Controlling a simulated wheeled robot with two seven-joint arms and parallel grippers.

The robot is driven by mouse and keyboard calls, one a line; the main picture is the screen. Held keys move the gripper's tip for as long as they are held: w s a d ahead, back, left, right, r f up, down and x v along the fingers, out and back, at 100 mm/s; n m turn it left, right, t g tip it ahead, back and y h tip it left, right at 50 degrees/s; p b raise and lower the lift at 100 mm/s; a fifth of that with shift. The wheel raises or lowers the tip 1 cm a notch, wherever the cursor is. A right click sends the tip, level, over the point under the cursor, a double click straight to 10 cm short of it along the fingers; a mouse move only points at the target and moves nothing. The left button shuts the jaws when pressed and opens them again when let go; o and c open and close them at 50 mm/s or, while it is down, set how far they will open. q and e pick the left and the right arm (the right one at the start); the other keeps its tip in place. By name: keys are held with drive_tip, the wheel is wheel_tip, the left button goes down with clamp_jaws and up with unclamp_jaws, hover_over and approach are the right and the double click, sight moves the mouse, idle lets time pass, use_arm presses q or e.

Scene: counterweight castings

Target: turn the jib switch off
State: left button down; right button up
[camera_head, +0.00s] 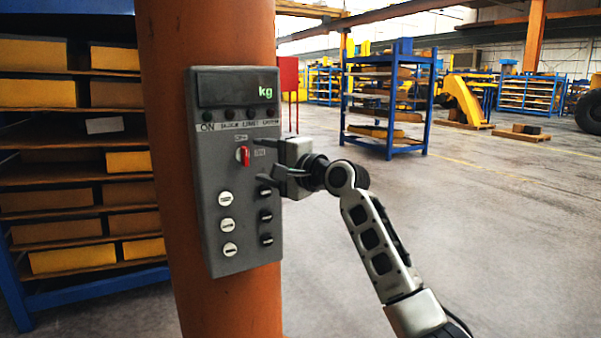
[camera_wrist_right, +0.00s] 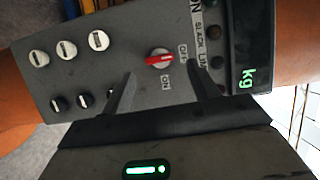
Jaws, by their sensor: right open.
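The jib switch (camera_head: 244,156) is a red rotary knob on the grey control panel (camera_head: 210,165). In the head view its red bar stands nearly upright, with one label above and one to its right. In the right wrist view the red knob (camera_wrist_right: 160,58) lies nearly level, in line with the OFF label to its right; the ON label is below it. My right gripper (camera_head: 262,161) is open just right of the knob, its fingers one above the other. In the wrist view its fingertips (camera_wrist_right: 162,76) are on either side of the knob, with nothing between them. My left gripper is out of view.
The panel is fixed on an orange column (camera_head: 160,60). White buttons (camera_head: 227,225) and black knobs (camera_head: 266,216) sit below the switch. A display (camera_head: 235,88) shows a green "kg". Shelves (camera_head: 80,200) stand at left; open floor (camera_head: 480,230) is at right.

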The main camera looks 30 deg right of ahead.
drive_tip(key=b+v, duration=0.1)
drive_tip(key=v, duration=1)
drive_tip(key=shift+b, duration=0.4)
drive_tip(key=s+a+f+n+g+h, duration=0.1)
drive_tip(key=s+a+f+n, duration=0.1)
drive_tip(key=f, duration=0.8)
drive_tip(key=s+a+f+n+g+h, duration=0.1)
drive_tip(key=s+a+f+n, duration=0.1)
drive_tip(key=f, duration=0.7)
drive_tip(key=s+a+f+n+g+h, duration=0.1)
drive_tip(key=s+a+f+n, duration=0.1)
drive_tip(key=f, duration=0.8)
drive_tip(key=s+a+f+n+g, duration=0.1)
drive_tip(key=s+a+f+n, duration=0.1)
drive_tip(key=s+f, duration=0.3)
drive_tip(key=s+a+f+n+g+h, duration=0.1)
drive_tip(key=s+a+f+n, duration=0.2)
drive_tip(key=s+f, duration=0.3)
drive_tip(key=s+a+f+n+g, duration=0.1)
drive_tip(key=s+f+n, duration=0.3)
drive_tip(key=s, duration=0.6)
wheel_tip(320, 180, down, 2)
drive_tip(key=shift+s+a+f+n, duration=0.1)
drive_tip(key=shift+s+a+n, duration=0.25)
drive_tip(key=shift+a, duration=0.35)
